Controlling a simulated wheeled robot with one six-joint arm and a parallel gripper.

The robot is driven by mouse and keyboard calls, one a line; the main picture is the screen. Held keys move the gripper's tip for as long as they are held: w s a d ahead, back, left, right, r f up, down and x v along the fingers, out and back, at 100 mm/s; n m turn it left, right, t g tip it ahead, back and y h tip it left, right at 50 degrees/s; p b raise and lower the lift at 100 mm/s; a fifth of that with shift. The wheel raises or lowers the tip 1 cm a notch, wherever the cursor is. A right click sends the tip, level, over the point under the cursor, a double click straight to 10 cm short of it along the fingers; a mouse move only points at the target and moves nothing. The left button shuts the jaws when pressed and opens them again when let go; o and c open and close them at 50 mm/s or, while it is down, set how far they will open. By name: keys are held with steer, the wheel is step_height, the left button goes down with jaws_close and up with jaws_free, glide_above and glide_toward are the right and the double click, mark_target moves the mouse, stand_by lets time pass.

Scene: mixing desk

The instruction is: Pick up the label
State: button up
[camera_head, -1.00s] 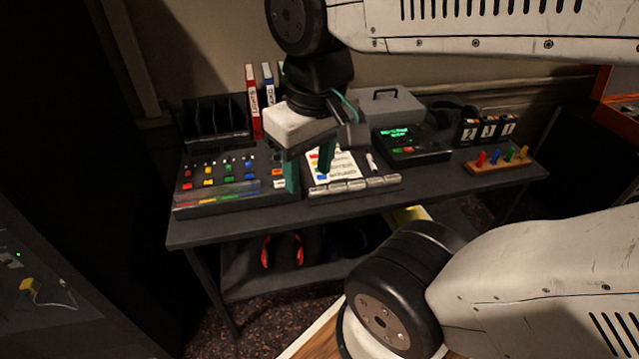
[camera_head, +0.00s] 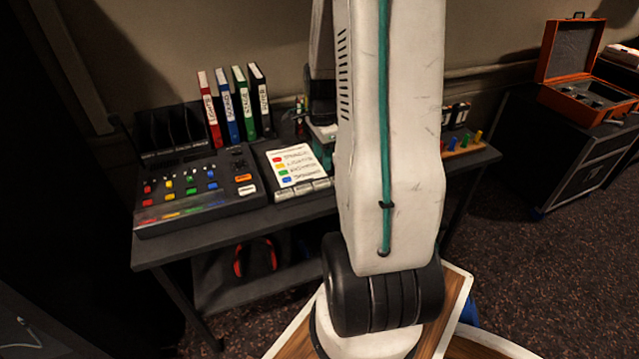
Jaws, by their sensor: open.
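Several small pale label strips (camera_head: 305,190) lie in a row along the front edge of a dark holder, below a white card (camera_head: 293,165) with coloured squares and writing. I cannot tell which strip is the task's label. My gripper (camera_head: 322,157) is mostly hidden behind my own white arm. A pale part of its body and a teal finger show just right of the card, above the desk. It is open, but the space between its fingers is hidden. I see nothing held in the part that shows.
A mixing console (camera_head: 195,190) with coloured buttons stands at the left of the black desk (camera_head: 165,250). Red, blue, green and black binders (camera_head: 240,105) stand behind it. Coloured pegs (camera_head: 464,142) stand at the right. An open orange case (camera_head: 577,75) sits farther right. My arm hides the desk's middle right.

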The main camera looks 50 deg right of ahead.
mark_target(323, 182)
step_height(323, 182, down, 8)
steer(key=shift+s+f, duration=0.1)
jaws_close()
stand_by(0.4)
